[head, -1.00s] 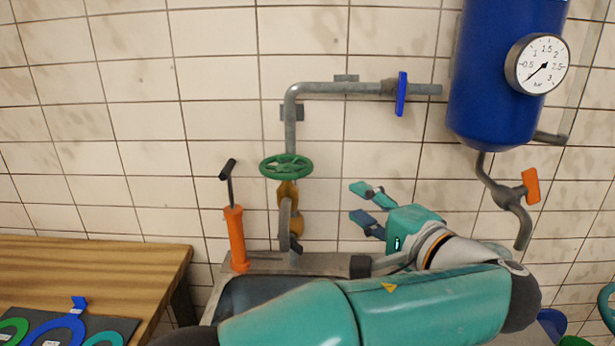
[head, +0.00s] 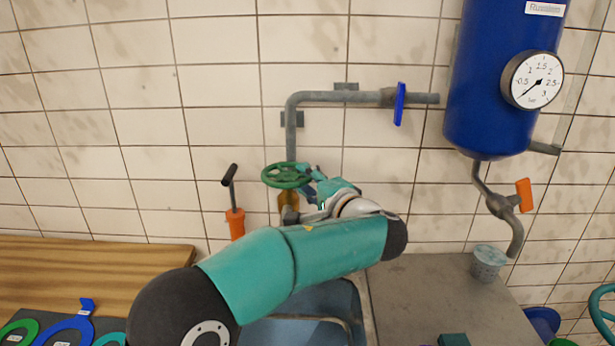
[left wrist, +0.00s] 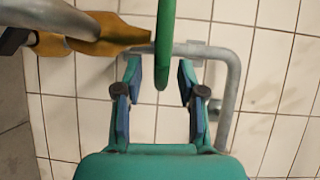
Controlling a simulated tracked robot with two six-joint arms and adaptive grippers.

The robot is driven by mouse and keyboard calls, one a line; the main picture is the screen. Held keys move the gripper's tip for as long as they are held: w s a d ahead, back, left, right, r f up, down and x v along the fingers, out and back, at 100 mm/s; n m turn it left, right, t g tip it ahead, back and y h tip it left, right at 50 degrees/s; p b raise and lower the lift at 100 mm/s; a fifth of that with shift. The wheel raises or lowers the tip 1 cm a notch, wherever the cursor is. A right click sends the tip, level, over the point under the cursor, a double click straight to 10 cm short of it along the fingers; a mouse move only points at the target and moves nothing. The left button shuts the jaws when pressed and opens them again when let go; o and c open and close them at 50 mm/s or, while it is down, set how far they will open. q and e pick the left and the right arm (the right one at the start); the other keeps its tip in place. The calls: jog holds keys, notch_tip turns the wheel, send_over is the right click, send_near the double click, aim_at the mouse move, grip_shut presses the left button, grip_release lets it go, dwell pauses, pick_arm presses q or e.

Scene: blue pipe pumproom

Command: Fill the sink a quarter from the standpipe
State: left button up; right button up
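The standpipe's green handwheel (head: 287,175) stands against the tiled wall above an orange-brown fitting (head: 288,201). My left gripper (head: 311,174) is at the wheel's right side. In the left wrist view my left gripper (left wrist: 157,88) is open, its two fingers apart. The wheel's rim (left wrist: 165,45) shows edge-on between and just ahead of the fingertips; I cannot tell whether they touch it. The sink (head: 345,302) lies below, partly hidden by my left arm. Its visible basin looks bluish-grey; I cannot tell the water level.
A grey cup (head: 487,262) stands on the counter (head: 425,290) under the blue tank's (head: 492,125) outlet. A blue-handled valve (head: 399,104) sits on the upper pipe.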

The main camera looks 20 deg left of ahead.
pick_arm(q)
jog(key=shift+w+a, duration=0.15)
jog(key=shift+c, duration=0.3)
grip_shut()
jog(key=n+g+y+p, duration=0.1)
jog(key=p, duration=0.1)
jog(key=w+n+g+y+p, duration=0.1)
jog(key=g+p, duration=0.1)
jog(key=n+g+y+p, duration=0.1)
jog(key=p, duration=0.2)
jog(key=shift+w+r+n+g, duration=0.25)
jog(key=shift+w+n+g, duration=0.05)
jog(key=shift+f+n+g+p, duration=0.3)
jog(key=shift+g+p, duration=0.1)
jog(key=shift+p, duration=0.2)
jog(key=shift+f, duration=0.1)
jog(key=shift+o, duration=0.3)
grip_release()
jog(key=shift+w, duration=0.1)
